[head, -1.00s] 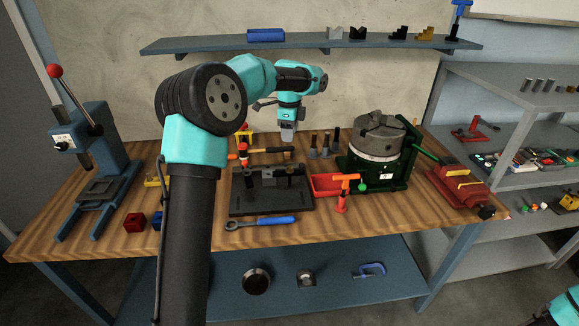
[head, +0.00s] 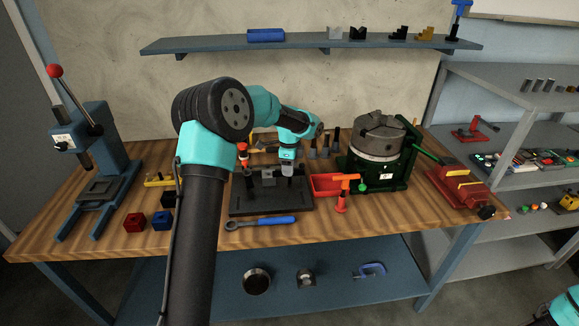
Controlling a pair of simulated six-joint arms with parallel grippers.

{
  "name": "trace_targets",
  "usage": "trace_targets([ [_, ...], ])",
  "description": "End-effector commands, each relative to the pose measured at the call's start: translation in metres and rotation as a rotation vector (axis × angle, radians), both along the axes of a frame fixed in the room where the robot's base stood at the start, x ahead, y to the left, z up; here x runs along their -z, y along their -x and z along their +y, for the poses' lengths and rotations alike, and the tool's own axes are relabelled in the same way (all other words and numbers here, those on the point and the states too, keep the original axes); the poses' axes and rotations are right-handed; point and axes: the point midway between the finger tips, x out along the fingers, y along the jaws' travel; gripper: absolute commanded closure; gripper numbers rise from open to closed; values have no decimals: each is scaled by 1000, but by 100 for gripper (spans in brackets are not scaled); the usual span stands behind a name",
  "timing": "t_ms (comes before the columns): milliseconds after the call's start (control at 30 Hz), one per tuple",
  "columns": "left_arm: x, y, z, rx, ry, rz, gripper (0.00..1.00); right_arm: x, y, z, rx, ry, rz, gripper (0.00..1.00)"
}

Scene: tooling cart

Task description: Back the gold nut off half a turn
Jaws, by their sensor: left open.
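My left gripper (head: 287,170) is open and points down over the dark fixture plate (head: 270,207) in the middle of the bench. Its fingertips are close to a grey block at the back of the fixture, and I cannot tell if they touch it. I cannot make out the gold nut; it may be too small or hidden behind my gripper. A red-topped clamp (head: 242,153) stands at the fixture's back left. My right gripper is not in view; only a bit of my right arm shows at the bottom right corner.
A blue-handled wrench (head: 262,222) lies in front of the fixture. A red tray (head: 324,185) and an orange-topped tool (head: 343,187) stand to its right, then a green-based chuck (head: 378,160). Red and blue cubes lie on the left, near the blue press (head: 98,170).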

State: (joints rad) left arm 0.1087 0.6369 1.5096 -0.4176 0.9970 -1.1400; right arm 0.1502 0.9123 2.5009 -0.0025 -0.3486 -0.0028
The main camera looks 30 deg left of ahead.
Motion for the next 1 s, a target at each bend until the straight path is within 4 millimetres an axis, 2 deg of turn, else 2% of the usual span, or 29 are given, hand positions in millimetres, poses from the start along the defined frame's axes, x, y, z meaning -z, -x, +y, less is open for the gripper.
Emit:
trace_targets([
  [233, 0, 0, 0, 0, 0, 0, 52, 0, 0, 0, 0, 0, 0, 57],
  [733, 0, 0, 0, 0, 0, 0, 99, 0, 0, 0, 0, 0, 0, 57],
  [1000, 0, 0, 0, -20, 0, 0, 99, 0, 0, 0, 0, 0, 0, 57],
])
